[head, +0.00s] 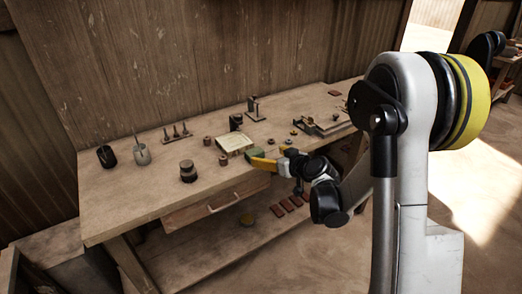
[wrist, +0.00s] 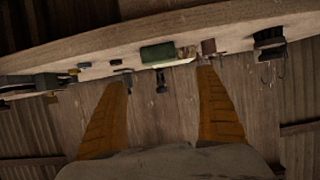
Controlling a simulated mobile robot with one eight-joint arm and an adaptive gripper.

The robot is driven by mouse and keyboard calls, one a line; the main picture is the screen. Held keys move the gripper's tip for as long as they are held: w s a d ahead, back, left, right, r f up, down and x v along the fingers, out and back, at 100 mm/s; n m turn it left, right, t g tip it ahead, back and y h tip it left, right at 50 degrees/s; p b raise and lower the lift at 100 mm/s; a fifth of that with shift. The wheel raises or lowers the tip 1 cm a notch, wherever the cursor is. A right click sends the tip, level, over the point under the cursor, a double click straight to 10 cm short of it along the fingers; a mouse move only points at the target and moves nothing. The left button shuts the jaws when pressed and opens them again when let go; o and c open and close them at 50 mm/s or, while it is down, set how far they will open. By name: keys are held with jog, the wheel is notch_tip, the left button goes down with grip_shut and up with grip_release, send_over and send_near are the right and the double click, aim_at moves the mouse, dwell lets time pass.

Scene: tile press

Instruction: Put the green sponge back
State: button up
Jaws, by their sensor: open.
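The green sponge (head: 256,152) shows just above my gripper's yellow finger in the head view, near the bench's front edge and partly hidden by the finger. In the wrist view, which looks upside down, the green sponge (wrist: 158,53) lies on the bench between the lines of my two fingers, a little beyond the tips. My gripper (head: 252,163) is open, its fingers spread wide in the wrist view (wrist: 163,73), with nothing between them. I cannot tell from the pictures whether a finger touches the sponge.
A pale pad (head: 234,143) lies just left of the sponge on the wooden bench (head: 130,205). A dark stacked cylinder (head: 188,171), a peg stand (head: 177,133) and two cups stand further left. A press-like tool (head: 254,109) stands behind. Red tiles (head: 290,204) lie on the lower shelf.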

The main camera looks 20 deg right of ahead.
jog(key=s+a+r+m+g+h, duration=0.1)
jog(key=s+a+r+g, duration=0.15)
jog(key=s+r, duration=0.4)
jog(key=s+a+r+g, duration=0.1)
jog(key=s+a+r, duration=0.2)
jog(key=s, duration=0.7)
jog(key=s+d+m+g+h, duration=0.2)
jog(key=s+h, duration=0.1)
jog(key=s, duration=1.3)
jog(key=shift+s+d+m, duration=0.3)
